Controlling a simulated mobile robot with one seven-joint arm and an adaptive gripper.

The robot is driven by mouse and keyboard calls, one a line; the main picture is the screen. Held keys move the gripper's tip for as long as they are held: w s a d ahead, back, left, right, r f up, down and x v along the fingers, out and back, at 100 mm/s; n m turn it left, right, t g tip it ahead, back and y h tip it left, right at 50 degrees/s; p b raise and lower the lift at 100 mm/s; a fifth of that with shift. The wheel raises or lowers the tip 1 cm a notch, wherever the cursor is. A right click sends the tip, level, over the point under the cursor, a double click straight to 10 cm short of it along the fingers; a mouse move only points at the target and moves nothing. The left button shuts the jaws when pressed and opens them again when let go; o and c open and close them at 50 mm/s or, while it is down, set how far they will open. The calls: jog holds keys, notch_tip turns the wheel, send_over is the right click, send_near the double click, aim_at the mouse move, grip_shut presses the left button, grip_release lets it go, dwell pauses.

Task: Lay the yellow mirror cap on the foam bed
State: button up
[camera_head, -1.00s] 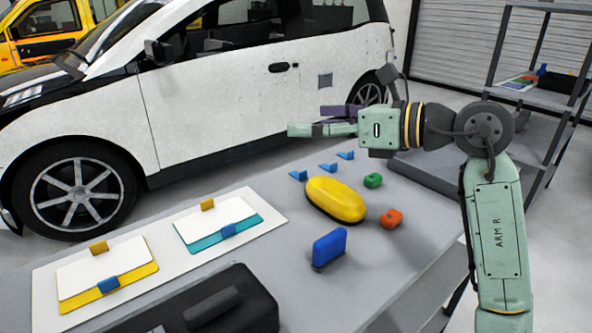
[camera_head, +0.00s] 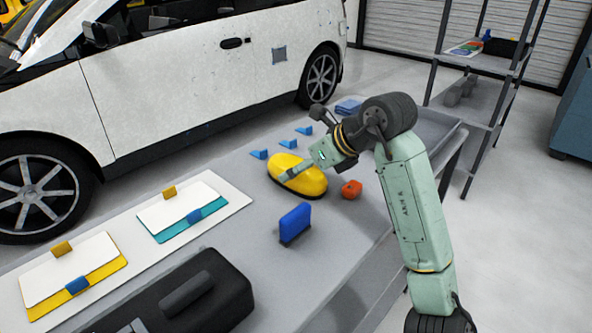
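The yellow mirror cap (camera_head: 312,185) lies on the grey table, a smooth rounded oval shell. My gripper (camera_head: 292,173) reaches down over it from the upper right, its visible finger across the cap's top. I cannot tell whether it touches the cap, and the other finger is not clearly seen. The cap shows no visible lift from the table. A low dark grey slab (camera_head: 436,128) sits at the far right end of the table, partly behind my arm; I cannot tell for sure that it is the foam bed.
An orange block (camera_head: 352,189) is just right of the cap, and a blue upright squeegee-like block (camera_head: 295,224) is in front. Small blue wedges (camera_head: 288,143) lie behind. A white board (camera_head: 237,195) with sample cards and a black case (camera_head: 225,290) fill the left. A blue folded stack (camera_head: 348,106) is at the back.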

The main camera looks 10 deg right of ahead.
jog(key=shift+p+x, duration=0.5)
jog(key=shift+x, duration=1.4)
jog(key=shift+d, duration=0.2)
jog(key=shift+c, duration=0.6)
jog(key=c, duration=1.4)
jog(key=shift+r, duration=0.15)
